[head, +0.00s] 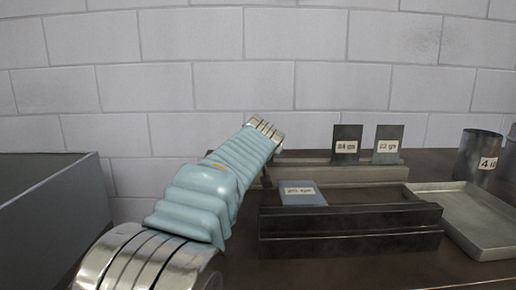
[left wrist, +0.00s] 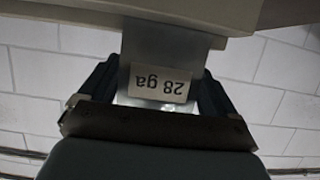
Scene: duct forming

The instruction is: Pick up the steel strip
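In the left wrist view a thin grey steel strip (left wrist: 165,55) with an upside-down "28 ga" label hangs from a pale block at the picture's top. My left gripper (left wrist: 162,78) has one dark finger along each side edge of this strip. The fingers lie very close to the edges; whether they press on them I cannot tell. In the head view my left arm reaches from the bottom left to the back of the table and hides its fingers and this strip. My right gripper is in neither view.
A pale rack (head: 340,175) holds a dark plate (head: 347,140) and a grey "22 ga" plate (head: 388,140). A labelled bluish plate (head: 302,193) sits behind a dark bar (head: 350,230). Right are a metal tray (head: 478,238) and dark cylinder (head: 470,155); left, a grey bin (head: 55,215).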

